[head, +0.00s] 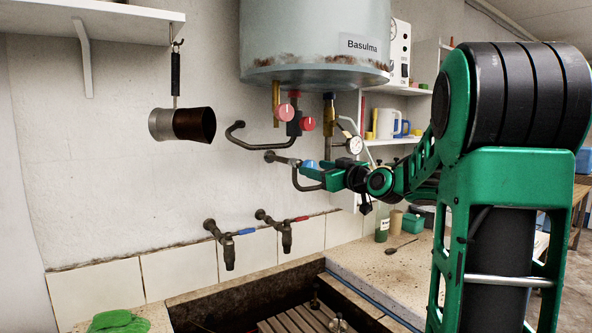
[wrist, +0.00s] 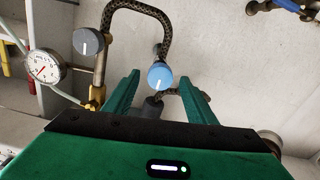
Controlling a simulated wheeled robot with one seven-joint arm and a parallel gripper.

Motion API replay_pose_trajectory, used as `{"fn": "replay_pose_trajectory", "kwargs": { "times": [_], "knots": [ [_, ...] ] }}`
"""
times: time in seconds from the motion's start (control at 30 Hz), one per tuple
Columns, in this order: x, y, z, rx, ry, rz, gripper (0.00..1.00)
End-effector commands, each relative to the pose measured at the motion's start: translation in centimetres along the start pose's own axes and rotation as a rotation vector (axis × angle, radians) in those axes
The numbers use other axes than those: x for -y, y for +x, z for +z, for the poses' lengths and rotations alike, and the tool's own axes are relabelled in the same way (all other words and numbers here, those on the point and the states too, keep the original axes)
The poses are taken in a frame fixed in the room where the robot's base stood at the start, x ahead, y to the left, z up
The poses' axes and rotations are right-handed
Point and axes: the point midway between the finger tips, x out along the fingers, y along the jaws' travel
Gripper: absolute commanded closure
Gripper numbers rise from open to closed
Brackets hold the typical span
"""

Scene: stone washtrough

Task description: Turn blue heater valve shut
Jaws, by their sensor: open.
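The blue heater valve knob (wrist: 160,75) is round with a white mark on its face and sits on the pipework below the heater. In the wrist view it lies between the two green fingers of my gripper (wrist: 159,84), which are open with gaps on both sides. In the head view only part of the blue knob (head: 309,165) shows, right at the tip of my gripper (head: 314,175). Whether the fingers reach far enough to enclose it, I cannot tell. The grey heater tank (head: 315,35), labelled Basulma, hangs above.
A grey knob (wrist: 88,42) and a pressure gauge (wrist: 44,66) are left of the fingers in the wrist view. Braided hoses and brass pipes crowd the area. Two taps (head: 229,249) (head: 287,233) are below, over the trough.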

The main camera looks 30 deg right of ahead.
Motion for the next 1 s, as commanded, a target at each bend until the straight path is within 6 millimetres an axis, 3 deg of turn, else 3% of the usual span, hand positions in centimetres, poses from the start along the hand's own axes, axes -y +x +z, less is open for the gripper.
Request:
{"fn": "replay_pose_trajectory", "kwargs": {
  "times": [0.2, 0.4, 0.8, 0.83, 1.0],
  "knots": [
    [0.0, 3.9, 0.0, -0.001, 0.0, -0.001, 0.49],
    [0.1, 6.1, 0.0, 0.0, 0.0, -0.001, 0.49],
    [0.0, 6.8, 0.0, 0.001, 0.001, 0.001, 0.49],
    [0.0, 6.8, 0.0, 0.001, 0.001, 0.001, 0.51],
    [0.0, 6.8, 0.0, 0.001, 0.001, 0.001, 0.9]
  ]
}}
